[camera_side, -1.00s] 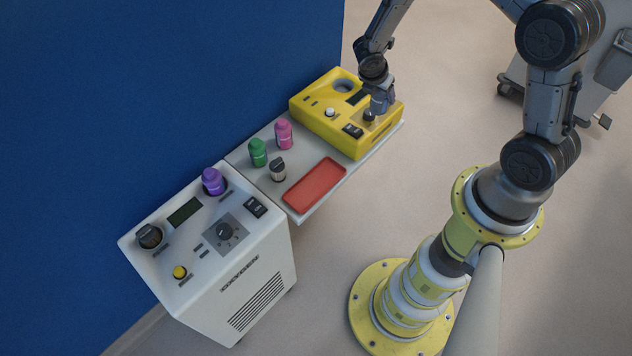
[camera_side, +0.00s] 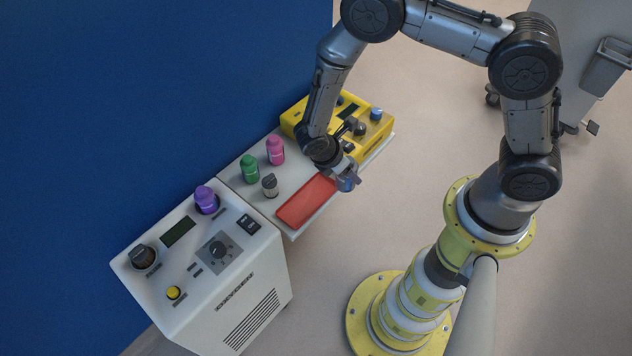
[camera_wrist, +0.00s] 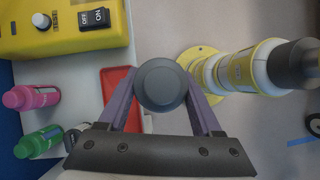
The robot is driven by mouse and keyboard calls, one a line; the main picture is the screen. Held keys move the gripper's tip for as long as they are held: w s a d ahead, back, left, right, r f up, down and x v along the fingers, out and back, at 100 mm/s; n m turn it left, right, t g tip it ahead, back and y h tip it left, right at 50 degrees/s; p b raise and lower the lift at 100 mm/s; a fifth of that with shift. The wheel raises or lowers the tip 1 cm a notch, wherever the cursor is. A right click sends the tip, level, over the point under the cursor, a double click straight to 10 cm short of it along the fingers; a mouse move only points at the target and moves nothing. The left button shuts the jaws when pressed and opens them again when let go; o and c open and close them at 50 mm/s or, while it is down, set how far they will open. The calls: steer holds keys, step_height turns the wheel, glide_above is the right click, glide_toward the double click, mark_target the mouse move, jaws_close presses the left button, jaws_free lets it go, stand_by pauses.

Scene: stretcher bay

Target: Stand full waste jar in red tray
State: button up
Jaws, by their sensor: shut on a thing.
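My gripper (camera_side: 347,180) is shut on a jar with a round dark grey top (camera_wrist: 162,84), whose blue side (camera_side: 345,184) shows in the side view. The jar hangs just past the right end of the red tray (camera_side: 303,204). No label or contents show on it. The tray is empty in the visible part and lies at the front of the light shelf. In the wrist view the red tray (camera_wrist: 114,80) is left of the jar, partly hidden by the jar and a finger.
On the shelf stand a green jar (camera_side: 250,168), a pink jar (camera_side: 275,151) and a small dark-capped jar (camera_side: 269,185), left of the tray. A yellow unit (camera_side: 374,133) is behind, and a white machine (camera_side: 247,280) with a purple jar (camera_side: 206,199) is at left.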

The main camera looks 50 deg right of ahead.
steer(key=shift+w+a+f, duration=0.1)
steer(key=shift+w+f, duration=1.45)
steer(key=shift+f, duration=0.25)
steer(key=shift+w+d+f, duration=0.1)
steer(key=shift+w+f, duration=1.4)
steer(key=shift+f, duration=0.25)
steer(key=shift+w+a+f, duration=0.1)
steer(key=shift+w+f, duration=1.45)
steer(key=shift+f, duration=0.25)
steer(key=shift+f, duration=0.1)
steer(key=o, duration=1.5)
steer(key=shift+c, duration=0.2)
